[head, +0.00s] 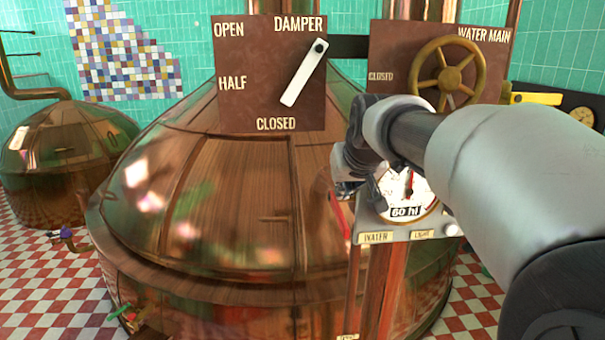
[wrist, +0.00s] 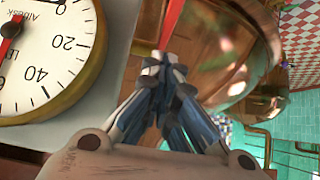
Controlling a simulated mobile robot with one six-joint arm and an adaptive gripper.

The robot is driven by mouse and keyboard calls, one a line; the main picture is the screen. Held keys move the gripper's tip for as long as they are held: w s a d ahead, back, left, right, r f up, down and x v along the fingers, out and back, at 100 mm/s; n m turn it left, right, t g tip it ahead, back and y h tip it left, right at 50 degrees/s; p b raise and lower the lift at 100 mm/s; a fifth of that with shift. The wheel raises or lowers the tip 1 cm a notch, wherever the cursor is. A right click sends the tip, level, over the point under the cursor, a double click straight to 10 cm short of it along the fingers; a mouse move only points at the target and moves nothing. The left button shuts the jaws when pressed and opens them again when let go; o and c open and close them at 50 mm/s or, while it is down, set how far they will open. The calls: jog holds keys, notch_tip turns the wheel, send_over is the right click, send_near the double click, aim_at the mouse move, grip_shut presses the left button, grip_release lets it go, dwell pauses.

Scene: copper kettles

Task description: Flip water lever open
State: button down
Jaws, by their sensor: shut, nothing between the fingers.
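The gauge box has a "WATER" label (head: 375,237) at its lower left front. A thin red lever (head: 339,216) shows along the left side of this box, partly behind my arm. In the wrist view a red bar (wrist: 151,30), apparently the same lever, stands just beyond my fingertips. My gripper (wrist: 165,66) is shut and empty, its tips close to the red bar; I cannot tell whether they touch. In the head view my gripper (head: 347,180) is beside the box's left edge, its fingers hard to make out.
The round gauge (head: 408,190), marked 60 hl, is partly hidden by my arm; its dial (wrist: 40,55) fills the wrist view's left. The damper board (head: 270,75) and water main wheel (head: 447,76) hang above. A large copper kettle (head: 220,200) stands behind and left.

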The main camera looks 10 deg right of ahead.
aim_at(338, 207)
jog(key=f, duration=0.3)
jog(key=shift+s+f, duration=0.1)
jog(key=shift+s, duration=0.1)
jog(key=shift+w, duration=0.1)
jog(key=shift+b, duration=0.3)
